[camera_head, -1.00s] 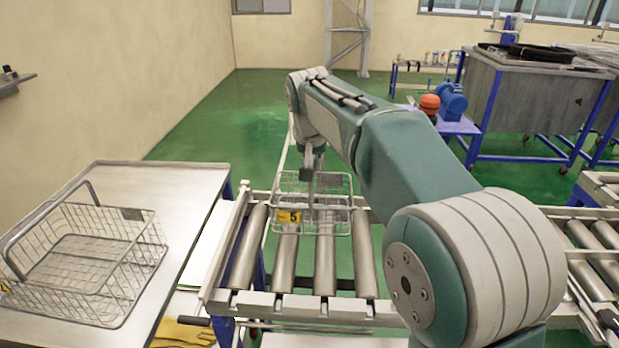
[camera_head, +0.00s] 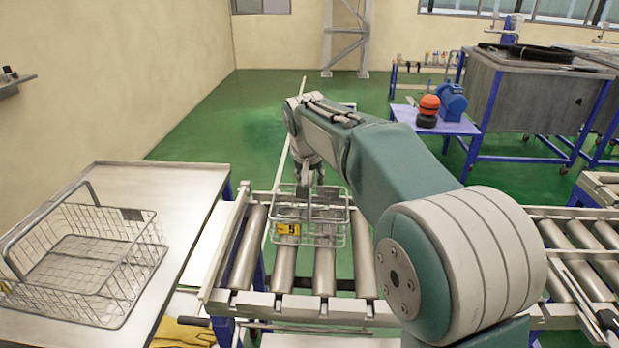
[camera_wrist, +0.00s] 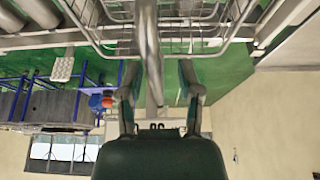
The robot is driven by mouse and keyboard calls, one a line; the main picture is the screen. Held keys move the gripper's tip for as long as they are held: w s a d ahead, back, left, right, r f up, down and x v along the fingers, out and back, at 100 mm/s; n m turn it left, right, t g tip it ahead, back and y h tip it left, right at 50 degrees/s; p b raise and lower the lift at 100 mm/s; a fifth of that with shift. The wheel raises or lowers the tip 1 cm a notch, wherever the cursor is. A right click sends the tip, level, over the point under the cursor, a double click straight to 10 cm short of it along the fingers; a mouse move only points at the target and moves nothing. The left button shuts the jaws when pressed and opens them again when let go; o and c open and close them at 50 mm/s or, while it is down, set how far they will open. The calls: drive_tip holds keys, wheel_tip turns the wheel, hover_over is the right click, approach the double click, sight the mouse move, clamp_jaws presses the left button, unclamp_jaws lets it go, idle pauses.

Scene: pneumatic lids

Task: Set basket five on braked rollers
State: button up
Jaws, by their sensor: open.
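Basket five, a small wire basket (camera_head: 337,240) with a yellow tag reading 5 (camera_head: 287,229), is over the steel rollers (camera_head: 325,271) of the conveyor and looks level. I cannot tell surely whether its base touches them. My gripper (camera_head: 309,192) is at the basket's top and partly hidden by its wires and my arm. In the wrist view my gripper (camera_wrist: 160,68) is open, its two fingers spread on either side of a grey bar (camera_wrist: 147,40), with no visible contact. The basket's wires (camera_wrist: 210,32) fill the top of that view. The roller brake cannot be made out.
A larger empty wire basket (camera_head: 80,262) stands on the steel table (camera_head: 185,195) at left. Yellow gloves (camera_head: 183,333) lie below the table's right edge. More rollers (camera_head: 580,262) are at right. A grey tank (camera_head: 530,98) and a blue cart (camera_head: 437,122) stand behind.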

drive_tip(key=v, duration=1.1)
drive_tip(key=shift+s+r, duration=0.15)
drive_tip(key=shift+r, duration=0.1)
drive_tip(key=s+d+f, duration=0.2)
drive_tip(key=s+d, duration=1)
drive_tip(key=s, duration=0.4)
drive_tip(key=s+d+f+t, duration=0.1)
drive_tip(key=s+d+f, duration=0.4)
drive_tip(key=s+f, duration=0.6)
drive_tip(key=s, duration=0.2)
drive_tip(key=shift+s, duration=0.4)
drive_tip(key=shift+d, duration=0.1)
